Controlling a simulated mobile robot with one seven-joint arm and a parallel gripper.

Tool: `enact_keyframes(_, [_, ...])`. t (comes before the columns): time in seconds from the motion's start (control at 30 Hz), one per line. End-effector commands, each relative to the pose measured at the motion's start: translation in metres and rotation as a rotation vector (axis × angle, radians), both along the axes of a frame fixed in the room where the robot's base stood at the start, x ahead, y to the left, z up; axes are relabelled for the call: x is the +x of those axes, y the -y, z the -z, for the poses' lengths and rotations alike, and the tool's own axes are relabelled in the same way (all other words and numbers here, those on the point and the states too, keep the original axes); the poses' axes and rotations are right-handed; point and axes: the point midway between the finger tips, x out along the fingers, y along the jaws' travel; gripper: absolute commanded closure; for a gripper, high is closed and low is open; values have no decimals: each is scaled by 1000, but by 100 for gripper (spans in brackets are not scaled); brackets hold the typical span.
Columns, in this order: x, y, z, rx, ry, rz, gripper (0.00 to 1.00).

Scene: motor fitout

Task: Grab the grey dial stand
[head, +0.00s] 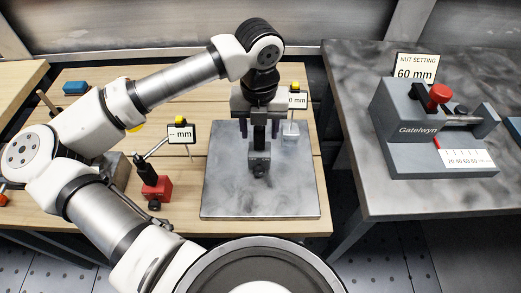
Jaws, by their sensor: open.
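The grey dial stand (260,163) stands on the grey surface plate (229,192), with its dark base towards me. A white readout sign ending in "0 mm" (298,101) with a yellow top, apparently its dial, shows just right of my gripper. My gripper (260,132) is open and points down over the plate. Its two dark fingers appear on the left and right of the stand's upper part. My gripper and wrist hide much of the stand, and I cannot tell whether the fingers touch it.
A red dial stand (157,188) with a "-- mm" readout (181,134) stands left of the plate. The right table (350,120) carries a grey nut-setting fixture (400,128). The plate's front is clear.

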Motion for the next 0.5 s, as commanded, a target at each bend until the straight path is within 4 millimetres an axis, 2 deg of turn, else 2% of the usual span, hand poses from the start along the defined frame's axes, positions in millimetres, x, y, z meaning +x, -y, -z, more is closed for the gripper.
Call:
enact_keyframes(0.1, [0,0,0,0,0,0,50])
enact_keyframes(0.4, [0,0,0,0,0,0,90])
enact_keyframes(0.5, [0,0,0,0,0,0,100])
